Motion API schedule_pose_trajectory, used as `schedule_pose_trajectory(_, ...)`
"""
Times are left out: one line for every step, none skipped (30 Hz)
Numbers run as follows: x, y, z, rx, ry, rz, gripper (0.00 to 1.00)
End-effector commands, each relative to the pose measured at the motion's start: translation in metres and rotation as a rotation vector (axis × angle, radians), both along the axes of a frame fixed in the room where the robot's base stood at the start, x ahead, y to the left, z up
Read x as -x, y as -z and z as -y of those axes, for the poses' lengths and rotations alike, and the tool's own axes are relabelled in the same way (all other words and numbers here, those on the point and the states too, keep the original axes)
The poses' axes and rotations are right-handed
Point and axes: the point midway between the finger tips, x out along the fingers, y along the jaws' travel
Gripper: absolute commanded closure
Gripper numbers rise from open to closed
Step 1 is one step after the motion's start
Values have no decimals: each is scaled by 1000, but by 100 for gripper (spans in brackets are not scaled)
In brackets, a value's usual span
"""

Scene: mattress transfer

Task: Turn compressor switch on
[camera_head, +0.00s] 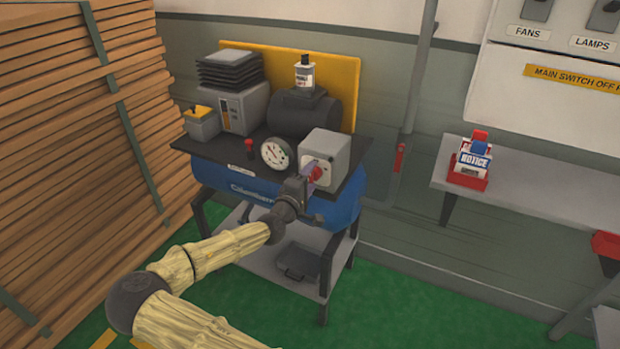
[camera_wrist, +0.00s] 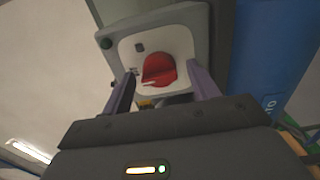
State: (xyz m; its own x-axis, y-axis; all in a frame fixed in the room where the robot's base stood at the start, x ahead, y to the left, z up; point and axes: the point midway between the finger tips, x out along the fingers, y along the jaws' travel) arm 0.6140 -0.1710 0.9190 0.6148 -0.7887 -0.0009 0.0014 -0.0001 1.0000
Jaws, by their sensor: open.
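The compressor (camera_head: 228,186) has a blue tank under a dark top plate and stands on a black-legged frame. A grey switch box (camera_head: 325,152) sits at the right end of its top. The red rotary switch (camera_head: 315,172) is on the front face of that box, partly covered by my gripper in the head view. In the wrist view the red knob (camera_wrist: 159,69) sits on a white plate. My gripper (camera_head: 309,178) is open in front of the switch. In the wrist view its two fingers (camera_wrist: 160,88) are on either side of the knob's lower part; I cannot tell whether they touch it.
A round pressure gauge (camera_head: 275,154) is just left of the switch box. Stacked planks (camera_head: 80,150) fill the left side. Green floor (camera_head: 400,300) lies open in front.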

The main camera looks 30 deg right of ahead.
Motion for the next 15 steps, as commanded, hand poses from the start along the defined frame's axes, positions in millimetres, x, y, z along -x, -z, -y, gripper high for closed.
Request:
schedule_pose_trajectory(-2, 0, 2, 0, 0, 0, 40)
schedule_pose_trajectory(-2, 0, 3, 0, 0, 0, 40)
schedule_pose_trajectory(-3, 0, 3, 0, 0, 0, 40)
schedule_pose_trajectory(-3, 0, 3, 0, 0, 0, 40)
schedule_pose_trajectory(-3, 0, 3, 0, -1, 0, 40)
schedule_pose_trajectory(-3, 0, 3, 0, -1, 0, 40)
schedule_pose_trajectory(-3, 0, 3, 0, -1, 0, 40)
schedule_pose_trajectory(-3, 0, 3, -1, 0, 1, 40)
schedule_pose_trajectory(-2, 0, 3, -1, 0, 1, 40)
schedule_pose_trajectory(-2, 0, 3, -1, 0, 1, 44)
schedule_pose_trajectory(-2, 0, 3, -1, 0, 1, 50)
schedule_pose_trajectory(-2, 0, 3, -1, 0, 1, 58)
schedule_pose_trajectory(-2, 0, 3, -1, 0, 1, 64)
schedule_pose_trajectory(-2, 0, 3, -1, 0, 1, 70)
schedule_pose_trajectory(-2, 0, 3, -1, 0, 1, 77)
